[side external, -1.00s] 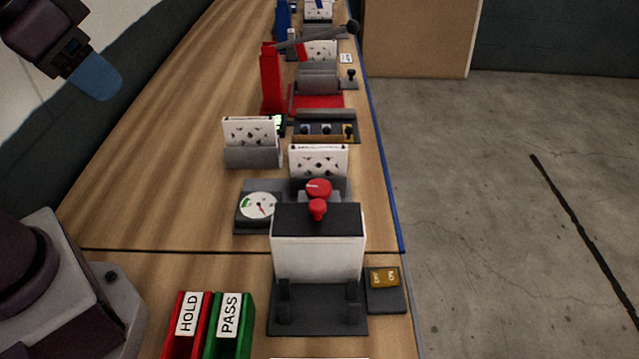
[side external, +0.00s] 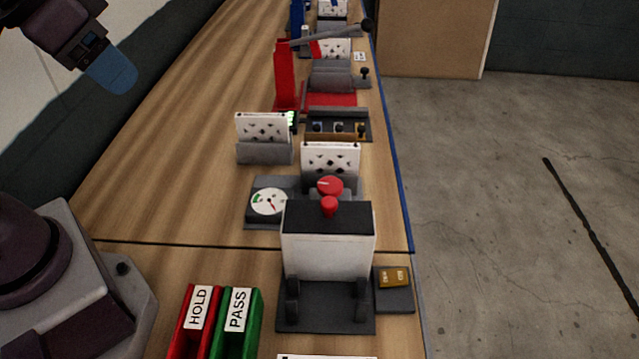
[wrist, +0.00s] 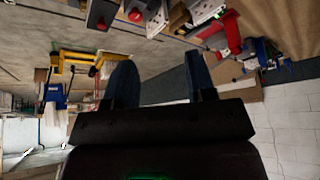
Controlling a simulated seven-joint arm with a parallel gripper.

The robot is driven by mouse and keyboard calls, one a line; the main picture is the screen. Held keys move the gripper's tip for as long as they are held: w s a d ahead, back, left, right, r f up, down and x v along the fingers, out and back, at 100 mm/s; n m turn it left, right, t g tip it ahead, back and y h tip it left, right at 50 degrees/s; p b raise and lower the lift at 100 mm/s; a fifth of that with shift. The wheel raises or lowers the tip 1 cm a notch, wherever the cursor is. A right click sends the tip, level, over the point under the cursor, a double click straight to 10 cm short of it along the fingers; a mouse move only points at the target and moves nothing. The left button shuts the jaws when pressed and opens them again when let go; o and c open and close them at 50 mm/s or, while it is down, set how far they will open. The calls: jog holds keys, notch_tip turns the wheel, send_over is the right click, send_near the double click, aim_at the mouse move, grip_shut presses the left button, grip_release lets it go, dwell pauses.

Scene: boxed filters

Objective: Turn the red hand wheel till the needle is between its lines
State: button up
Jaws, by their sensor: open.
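The red hand wheel (side external: 330,187), with a pale mark on top, stands behind the white, dark-topped box on the bench. The round white gauge (side external: 268,201) is just left of it. Its red needle points to the lower right, and a green patch is at the dial's upper left; the fine lines are too small to tell. My gripper (side external: 112,72) is high at the upper left, well away from the wheel and touching nothing. In the wrist view my gripper (wrist: 161,80) has two dark blue fingers spread apart with nothing between them.
A red knob (side external: 329,207) tops the white box (side external: 328,250) in front of the wheel. Boxed filters (side external: 331,160) stand behind. Red HOLD (side external: 198,308) and green PASS (side external: 237,310) bins stand at the front. The bench's left side (side external: 185,150) is clear.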

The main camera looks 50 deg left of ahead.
jog(key=o, duration=0.4)
jog(key=shift+c, duration=0.2)
jog(key=shift+o, duration=0.5)
jog(key=w+f+g, duration=0.2)
jog(key=shift+w+a+f, duration=0.1)
jog(key=shift+w+f, duration=0.2)
jog(key=shift+f, duration=0.05)
jog(key=n+g+h, duration=0.4)
jog(key=n+h, duration=0.1)
jog(key=n, duration=1.2)
send_near(329, 184)
jog(key=x, duration=0.9)
jog(key=shift+f, duration=0.1)
